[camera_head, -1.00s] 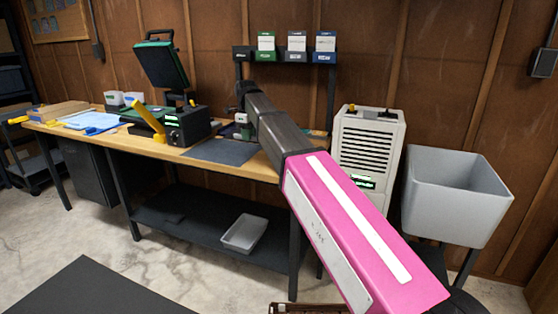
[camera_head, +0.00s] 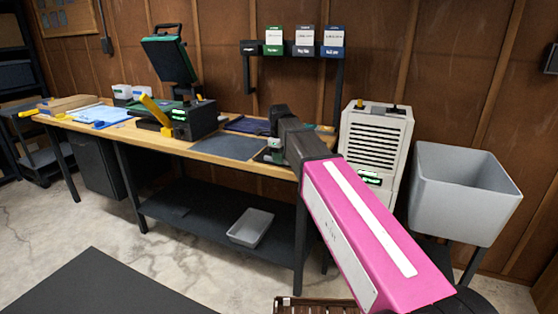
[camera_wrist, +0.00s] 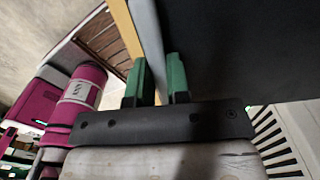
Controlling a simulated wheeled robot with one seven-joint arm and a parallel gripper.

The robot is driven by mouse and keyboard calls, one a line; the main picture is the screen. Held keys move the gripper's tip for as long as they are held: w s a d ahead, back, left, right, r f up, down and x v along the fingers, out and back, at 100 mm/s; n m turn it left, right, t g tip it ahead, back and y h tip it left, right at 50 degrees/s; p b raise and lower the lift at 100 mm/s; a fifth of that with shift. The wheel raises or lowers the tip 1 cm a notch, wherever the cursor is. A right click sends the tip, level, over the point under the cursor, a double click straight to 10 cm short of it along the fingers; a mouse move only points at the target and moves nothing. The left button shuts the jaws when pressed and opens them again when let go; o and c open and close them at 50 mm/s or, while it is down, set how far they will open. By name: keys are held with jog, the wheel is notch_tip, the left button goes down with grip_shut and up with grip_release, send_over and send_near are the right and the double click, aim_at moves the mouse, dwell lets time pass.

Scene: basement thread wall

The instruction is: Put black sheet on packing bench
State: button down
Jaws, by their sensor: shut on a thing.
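In the wrist view the black sheet (camera_wrist: 245,50) fills the upper right as a large dark panel. My gripper (camera_wrist: 158,82) has green fingers and is shut on the sheet's edge. In the head view my gripper (camera_head: 274,150) is over the right end of the packing bench (camera_head: 185,148), partly hidden by my arm. I cannot tell whether the sheet touches the bench.
A label rack (camera_head: 290,47) is behind. A white dehumidifier (camera_head: 375,145) and a grey bin (camera_head: 465,195) stand to the right.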

jog(key=shift+f, duration=0.4)
jog(key=c, duration=1.1)
grip_release()
notch_tip(320, 180, up, 12)
